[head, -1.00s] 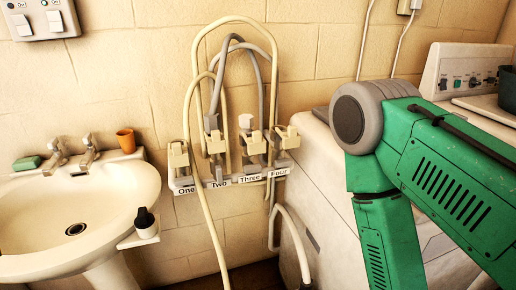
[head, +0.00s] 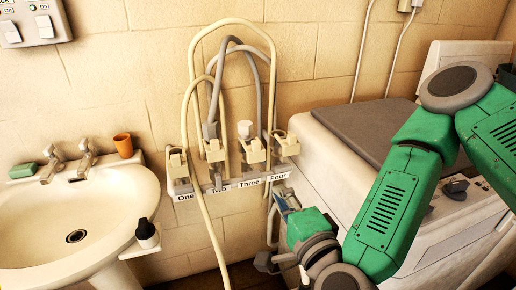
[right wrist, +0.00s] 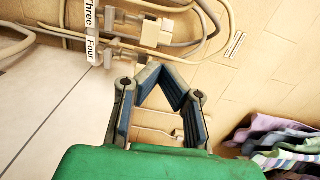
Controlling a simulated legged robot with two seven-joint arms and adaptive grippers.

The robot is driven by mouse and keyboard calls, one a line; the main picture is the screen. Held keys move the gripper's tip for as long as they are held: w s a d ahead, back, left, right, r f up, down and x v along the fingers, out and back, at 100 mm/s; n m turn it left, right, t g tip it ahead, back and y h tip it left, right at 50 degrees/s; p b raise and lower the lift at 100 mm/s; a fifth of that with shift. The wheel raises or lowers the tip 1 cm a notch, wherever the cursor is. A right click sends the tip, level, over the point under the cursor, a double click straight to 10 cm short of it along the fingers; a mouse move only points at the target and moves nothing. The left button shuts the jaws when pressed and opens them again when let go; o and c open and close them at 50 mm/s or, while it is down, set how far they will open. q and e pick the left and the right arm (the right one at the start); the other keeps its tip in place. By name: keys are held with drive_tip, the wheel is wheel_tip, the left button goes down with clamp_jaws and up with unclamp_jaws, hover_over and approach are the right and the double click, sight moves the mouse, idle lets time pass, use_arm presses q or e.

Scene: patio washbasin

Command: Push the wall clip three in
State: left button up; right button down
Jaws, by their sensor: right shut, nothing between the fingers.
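The wall rail carries labels One to Four. Wall clip three (head: 253,151) is a cream block above the label "Three" (head: 248,183), with a pale piece standing up at its top. Clip four (head: 288,144) is to its right. My right gripper (head: 283,199) is shut and empty, below and right of the rail near the "Four" label, apart from clip three. In the right wrist view the gripper (right wrist: 166,76) points toward the rail, its blue-grey pads angled together. The labels "Three" (right wrist: 90,14) and "Four" (right wrist: 90,50) read sideways there. My left gripper is out of view.
Cream and grey hoses (head: 232,40) loop over the rail, and one hangs in front of it. A white washing machine (head: 330,160) stands at right, behind my right arm.

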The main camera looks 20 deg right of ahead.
sight(257, 146)
drive_tip(key=shift+w+d+r+m+h, duration=0.1)
drive_tip(key=shift+d+r+m+h, duration=0.2)
drive_tip(key=shift+r, duration=0.25)
drive_tip(key=w, duration=0.4)
drive_tip(key=w+p, duration=0.1)
drive_tip(key=w, duration=0.4)
drive_tip(key=w+p, duration=0.1)
drive_tip(key=w, duration=0.4)
drive_tip(key=shift+a, duration=0.3)
drive_tip(key=shift+w, duration=0.1)
drive_tip(key=w+b, duration=0.1)
drive_tip(key=w, duration=0.2)
drive_tip(key=shift+w+f, duration=0.15)
drive_tip(key=shift+w, duration=0.3)
drive_tip(key=shift+r, duration=0.2)
